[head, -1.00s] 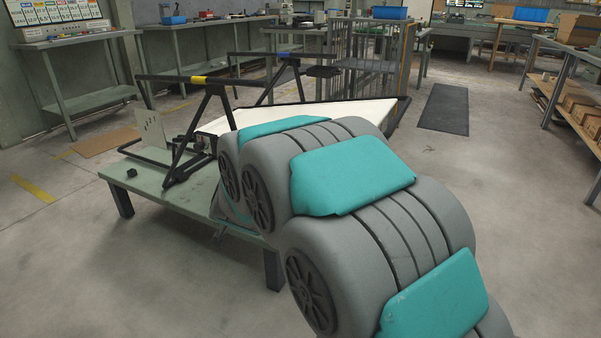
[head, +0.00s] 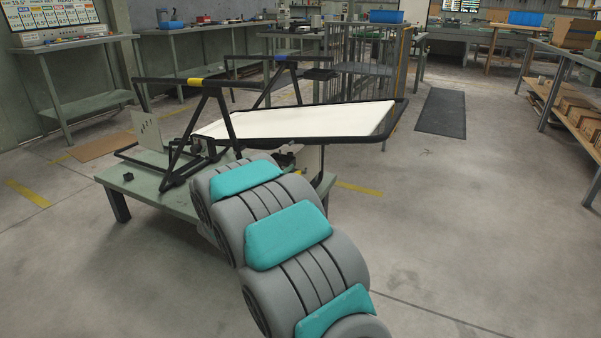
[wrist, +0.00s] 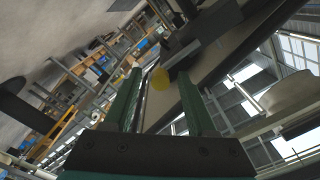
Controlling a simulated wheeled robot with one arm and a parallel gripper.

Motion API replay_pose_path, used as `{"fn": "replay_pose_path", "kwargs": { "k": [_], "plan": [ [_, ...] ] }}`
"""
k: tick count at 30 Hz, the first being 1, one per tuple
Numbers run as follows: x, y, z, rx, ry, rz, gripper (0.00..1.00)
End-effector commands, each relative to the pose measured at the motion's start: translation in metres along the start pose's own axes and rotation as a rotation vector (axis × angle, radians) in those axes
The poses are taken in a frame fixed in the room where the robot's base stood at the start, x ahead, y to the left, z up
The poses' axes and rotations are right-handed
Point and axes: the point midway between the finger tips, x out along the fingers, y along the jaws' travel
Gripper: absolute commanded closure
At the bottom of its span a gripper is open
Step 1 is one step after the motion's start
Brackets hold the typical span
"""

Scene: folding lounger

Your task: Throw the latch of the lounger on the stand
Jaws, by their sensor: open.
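The lounger has a black tubular frame and a pale flat panel (head: 310,122); it sits on a low green stand (head: 120,180). Its near armrest carries a yellow band (head: 195,83), the far one a blue band (head: 281,58). In the wrist view my gripper (wrist: 160,74) shows two green fingers, apart with a clear gap. A round yellow piece (wrist: 160,79) appears in that gap, in front of dark lounger parts; I cannot tell if it is the latch or if it is touched. In the head view my arm hides the gripper and part of the stand.
A metal rack (head: 365,75) stands behind the lounger. Benches line the back and sides. The floor right of the stand is clear, with a dark mat (head: 442,110).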

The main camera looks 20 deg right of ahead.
Motion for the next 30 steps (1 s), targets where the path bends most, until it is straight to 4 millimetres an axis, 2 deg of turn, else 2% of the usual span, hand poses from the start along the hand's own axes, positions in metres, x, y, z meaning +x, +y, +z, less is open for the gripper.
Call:
{"fn": "replay_pose_path", "kwargs": {
  "k": [3,9,20,30],
  "plan": [
    [0.018,0.0,-0.002,0.0,0.004,-0.001,0.43],
    [0.036,0.0,0.0,-0.001,-0.001,0.0,0.43],
    [0.041,-0.001,0.0,-0.001,-0.002,-0.001,0.43],
    [0.041,0.0,0.0,-0.001,-0.002,-0.001,0.79]
  ]
}}
